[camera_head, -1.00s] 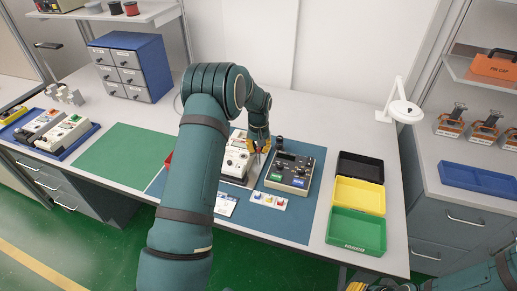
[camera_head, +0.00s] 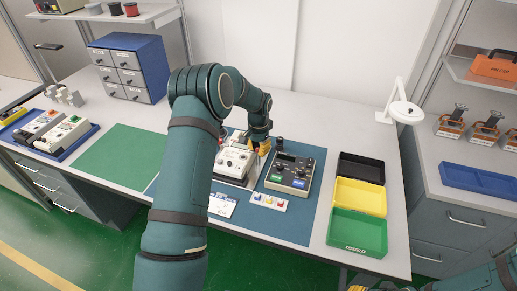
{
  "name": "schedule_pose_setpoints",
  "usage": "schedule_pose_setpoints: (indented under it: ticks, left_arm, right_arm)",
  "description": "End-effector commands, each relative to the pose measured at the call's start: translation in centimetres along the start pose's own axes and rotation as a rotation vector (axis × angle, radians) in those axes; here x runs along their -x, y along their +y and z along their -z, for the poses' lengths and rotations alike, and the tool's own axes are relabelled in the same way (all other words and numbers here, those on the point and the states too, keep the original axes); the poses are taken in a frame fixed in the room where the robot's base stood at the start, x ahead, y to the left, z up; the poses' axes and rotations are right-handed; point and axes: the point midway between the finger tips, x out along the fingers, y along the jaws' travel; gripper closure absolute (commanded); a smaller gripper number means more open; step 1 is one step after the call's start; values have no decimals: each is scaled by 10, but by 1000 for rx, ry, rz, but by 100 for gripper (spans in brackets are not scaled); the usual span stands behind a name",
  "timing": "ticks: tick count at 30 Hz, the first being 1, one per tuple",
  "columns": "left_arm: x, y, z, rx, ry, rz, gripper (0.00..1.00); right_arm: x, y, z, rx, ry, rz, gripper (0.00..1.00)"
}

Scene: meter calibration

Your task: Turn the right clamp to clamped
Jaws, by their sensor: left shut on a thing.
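My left gripper (camera_head: 260,149), with yellow fingers, is at the right rear edge of the white meter (camera_head: 233,160), between it and the dark calibrator box (camera_head: 290,172). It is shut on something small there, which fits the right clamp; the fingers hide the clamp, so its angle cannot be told. The meter lies on a fixture on the blue mat (camera_head: 285,225), and my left arm covers part of its left side. My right gripper (camera_head: 365,286) is only partly in view at the bottom edge, away from the mat; its jaws cannot be made out.
A card with coloured plugs (camera_head: 269,201) and a paper label (camera_head: 222,205) lie in front. Black, yellow and green bins (camera_head: 357,232) stand to the right, with a white lamp (camera_head: 402,112) behind. A bare green mat (camera_head: 118,156) is to the left.

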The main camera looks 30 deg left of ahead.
Motion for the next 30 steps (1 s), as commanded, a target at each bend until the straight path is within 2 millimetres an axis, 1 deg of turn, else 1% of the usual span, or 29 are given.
schedule_pose_setpoints:
  ticks: [17, 18, 20, 30]
  left_arm:
    - [-1, 0, -1, -28, -3, -1, 100]
    - [-1, 0, -1, -27, -3, -1, 67]
    - [-1, 0, -1, -27, -3, -1, 48]
    - [2, 0, 0, -27, 0, 0, 48]
  right_arm:
    - [0, 0, 0, 0, 0, 0, 66]
    - [0, 0, 0, 0, 0, 0, 66]
    - [0, 0, 0, 0, 0, 0, 66]
    - [0, 0, 0, 0, 0, 0, 66]
